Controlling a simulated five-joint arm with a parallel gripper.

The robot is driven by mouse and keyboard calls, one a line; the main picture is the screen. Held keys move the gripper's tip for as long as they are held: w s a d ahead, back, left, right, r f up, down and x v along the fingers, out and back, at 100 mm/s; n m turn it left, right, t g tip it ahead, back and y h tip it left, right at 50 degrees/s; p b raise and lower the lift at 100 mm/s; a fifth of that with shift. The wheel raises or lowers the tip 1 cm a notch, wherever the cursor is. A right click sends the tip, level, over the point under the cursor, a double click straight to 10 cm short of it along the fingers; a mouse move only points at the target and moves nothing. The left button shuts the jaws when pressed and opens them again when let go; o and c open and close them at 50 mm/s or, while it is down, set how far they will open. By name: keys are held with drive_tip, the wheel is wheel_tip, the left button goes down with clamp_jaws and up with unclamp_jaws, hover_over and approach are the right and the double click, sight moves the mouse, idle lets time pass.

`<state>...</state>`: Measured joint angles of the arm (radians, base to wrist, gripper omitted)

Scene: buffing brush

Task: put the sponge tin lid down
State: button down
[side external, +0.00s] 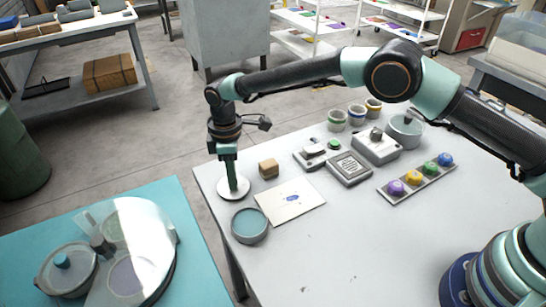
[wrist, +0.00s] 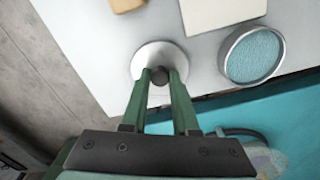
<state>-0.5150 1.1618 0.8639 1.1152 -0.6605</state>
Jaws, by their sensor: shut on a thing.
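The sponge tin lid (side external: 233,190) is a pale round disc with a dark knob; it also shows in the wrist view (wrist: 146,57). My gripper (side external: 231,176) points down and is shut on the knob, with its two green fingers on either side of it in the wrist view (wrist: 160,82). The lid is over the left part of the white table; I cannot tell whether it touches the top. The sponge tin (side external: 250,226) is a round grey tin, uncovered, with teal sponge inside. It stands just in front of the lid, apart from it, at right in the wrist view (wrist: 252,56).
A wooden block (side external: 268,168) and a white card (side external: 290,200) with a blue mark lie close to the lid. A rack of coloured knobs (side external: 417,180) and grey boxes stand farther right. A teal table (side external: 30,265) holds a clear round cover and pots. The white table's front middle is clear.

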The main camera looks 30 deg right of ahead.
drive_tip(key=shift+f, duration=0.15)
drive_tip(key=c, duration=0.7)
unclamp_jaws()
wheel_tip(320, 180, up, 12)
drive_tip(key=s+d+r+m+t, duration=0.1)
drive_tip(key=d+r+m, duration=0.2)
drive_tip(key=d+r, duration=0.55)
drive_tip(key=s+d+r+m+t, duration=0.2)
drive_tip(key=s+d+r+m, duration=0.1)
drive_tip(key=s+d, duration=0.35)
drive_tip(key=s+d+r+m+t, duration=0.1)
drive_tip(key=s+d+r+m, duration=0.3)
drive_tip(key=s+d, duration=0.3)
drive_tip(key=s+d+f+m, duration=0.1)
drive_tip(key=s+d, duration=0.1)
drive_tip(key=s+d+f+m+t, duration=0.1)
drive_tip(key=s+d, duration=0.1)
drive_tip(key=s+d+f+m, duration=0.1)
drive_tip(key=s+d+f, duration=0.1)
drive_tip(key=shift+s+f+t, duration=0.1)
drive_tip(key=shift+s+t, duration=0.1)
drive_tip(key=shift+t, duration=0.1)
